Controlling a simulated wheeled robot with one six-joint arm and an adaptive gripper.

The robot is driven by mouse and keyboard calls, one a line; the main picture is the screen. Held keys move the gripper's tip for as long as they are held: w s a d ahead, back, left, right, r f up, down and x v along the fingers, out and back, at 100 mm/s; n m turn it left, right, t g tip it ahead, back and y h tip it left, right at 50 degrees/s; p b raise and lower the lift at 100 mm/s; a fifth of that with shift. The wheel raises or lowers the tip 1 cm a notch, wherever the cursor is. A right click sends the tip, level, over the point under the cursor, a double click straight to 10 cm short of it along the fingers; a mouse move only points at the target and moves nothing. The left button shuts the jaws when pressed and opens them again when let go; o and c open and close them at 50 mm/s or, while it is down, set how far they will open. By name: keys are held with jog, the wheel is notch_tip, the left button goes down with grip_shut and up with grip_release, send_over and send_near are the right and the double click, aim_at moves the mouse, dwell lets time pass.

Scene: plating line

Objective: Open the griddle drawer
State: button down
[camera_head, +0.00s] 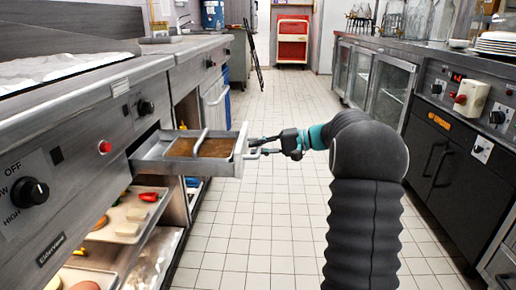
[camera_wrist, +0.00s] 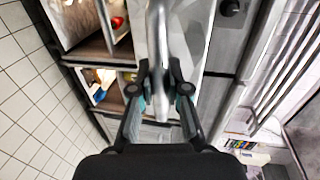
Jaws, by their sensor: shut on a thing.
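The griddle drawer (camera_head: 190,160) juts out from the front of the grey griddle unit on the left in the head view. It is pulled out, and a brown surface shows inside it. My gripper (camera_head: 262,147) is at the drawer's front. In the wrist view my gripper (camera_wrist: 159,80) is shut on the drawer's handle (camera_wrist: 157,30), a pale metal bar between the two fingers. In the head view the fingers hide part of the handle.
Below the drawer, open shelves hold trays (camera_head: 125,215) with food. The tiled floor (camera_head: 265,215) in the aisle is clear. On the right stands a counter with dark cabinets (camera_head: 440,170). A red cabinet (camera_head: 292,40) is at the far end.

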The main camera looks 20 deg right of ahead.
jog(key=c, duration=1.1)
grip_release()
jog(key=shift+c, duration=0.2)
jog(key=v, duration=1.2)
jog(key=shift+f, duration=0.1)
